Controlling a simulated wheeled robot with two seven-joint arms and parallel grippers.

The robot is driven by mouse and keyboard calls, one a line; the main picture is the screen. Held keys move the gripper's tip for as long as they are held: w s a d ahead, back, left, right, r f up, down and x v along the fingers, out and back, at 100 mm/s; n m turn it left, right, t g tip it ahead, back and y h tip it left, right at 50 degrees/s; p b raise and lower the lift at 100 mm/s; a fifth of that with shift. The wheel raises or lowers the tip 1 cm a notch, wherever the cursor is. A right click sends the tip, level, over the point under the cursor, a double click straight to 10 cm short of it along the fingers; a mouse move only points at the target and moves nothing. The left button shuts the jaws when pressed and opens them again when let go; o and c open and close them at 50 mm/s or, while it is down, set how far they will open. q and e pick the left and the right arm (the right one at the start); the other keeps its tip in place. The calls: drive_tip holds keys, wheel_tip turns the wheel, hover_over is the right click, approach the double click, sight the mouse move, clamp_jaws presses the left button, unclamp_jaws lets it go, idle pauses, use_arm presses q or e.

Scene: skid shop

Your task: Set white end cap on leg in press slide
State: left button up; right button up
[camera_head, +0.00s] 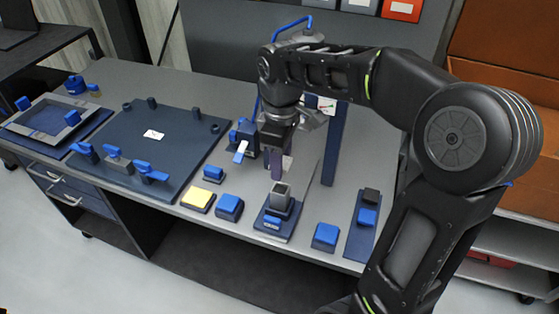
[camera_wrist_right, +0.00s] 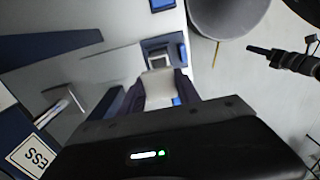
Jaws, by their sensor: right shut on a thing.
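My right gripper (camera_head: 281,167) points down just above the leg (camera_head: 281,192), a short grey square tube standing upright in the blue press slide (camera_head: 272,223). In the right wrist view the right gripper (camera_wrist_right: 158,85) is shut on the white end cap (camera_wrist_right: 158,92), held between its dark fingers. Beyond the cap, the square top of the leg (camera_wrist_right: 158,56) shows, apart from the cap as far as I can tell. In the head view the fingers hide the cap. My left gripper is not in view.
A blue press column (camera_head: 334,145) stands behind and right of the slide. Blue blocks (camera_head: 229,207) (camera_head: 325,236) stand left and right of it, with a yellow pad (camera_head: 197,198) farther left. A large dark fixture plate (camera_head: 150,150) covers the bench's left middle.

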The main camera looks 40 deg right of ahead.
drive_tip(key=shift+w+f, duration=0.1)
drive_tip(key=shift+f, duration=0.05)
drive_tip(key=b, duration=0.4)
hover_over(280, 190)
wheel_tip(280, 190, down, 5)
drive_tip(key=shift+r, duration=0.2)
drive_tip(key=shift+f, duration=0.25)
idle(1.3)
drive_tip(key=shift+f+b, duration=0.45)
drive_tip(key=shift+f, duration=0.2)
idle(0.6)
drive_tip(key=o, duration=1.8)
drive_tip(key=shift+r, duration=0.15)
